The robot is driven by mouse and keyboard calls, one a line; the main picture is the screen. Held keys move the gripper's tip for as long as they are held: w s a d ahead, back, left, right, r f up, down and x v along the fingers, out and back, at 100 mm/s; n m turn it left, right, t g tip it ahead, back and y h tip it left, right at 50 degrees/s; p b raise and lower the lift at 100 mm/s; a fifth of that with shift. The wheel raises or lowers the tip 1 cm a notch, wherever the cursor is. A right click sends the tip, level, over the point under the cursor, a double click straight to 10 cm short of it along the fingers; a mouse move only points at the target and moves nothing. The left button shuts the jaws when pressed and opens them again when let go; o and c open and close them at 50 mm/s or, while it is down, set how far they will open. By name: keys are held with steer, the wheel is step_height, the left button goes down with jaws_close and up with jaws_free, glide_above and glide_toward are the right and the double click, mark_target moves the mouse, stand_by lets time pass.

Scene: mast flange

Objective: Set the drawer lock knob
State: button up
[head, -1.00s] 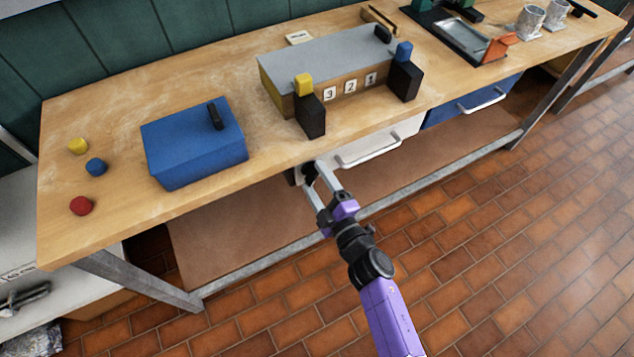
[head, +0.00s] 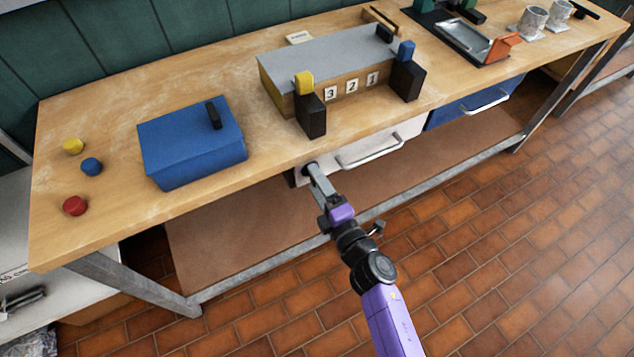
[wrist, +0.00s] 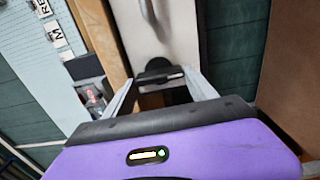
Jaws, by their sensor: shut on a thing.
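The white drawer (head: 408,132) sits under the front edge of the workbench and looks shut. Its dark lock knob (head: 308,168) is at the left end of the drawer front, mostly hidden by my fingers. In the wrist view the black knob (wrist: 156,68) shows between the fingertips, with a flat bar across it. My gripper (head: 313,172) is at the knob and shut on it, one finger on each side in the wrist view (wrist: 160,82). In the head view the fingers overlap almost in line. The knob's exact setting cannot be read.
The white drawer's bar handle (head: 370,151) sticks out just right of my gripper. A blue drawer (head: 473,104) is further right. The bench top (head: 265,145) overhangs above, carrying a blue box (head: 190,150) and a numbered block (head: 330,65). A lower shelf (head: 250,225) lies below; the tiled floor in front is clear.

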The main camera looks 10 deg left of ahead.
steer(key=o, duration=1.4)
steer(key=shift+c, duration=0.2)
steer(key=p+v, duration=0.1)
steer(key=v, duration=0.7)
steer(key=shift+p, duration=0.3)
steer(key=shift+w, duration=0.1)
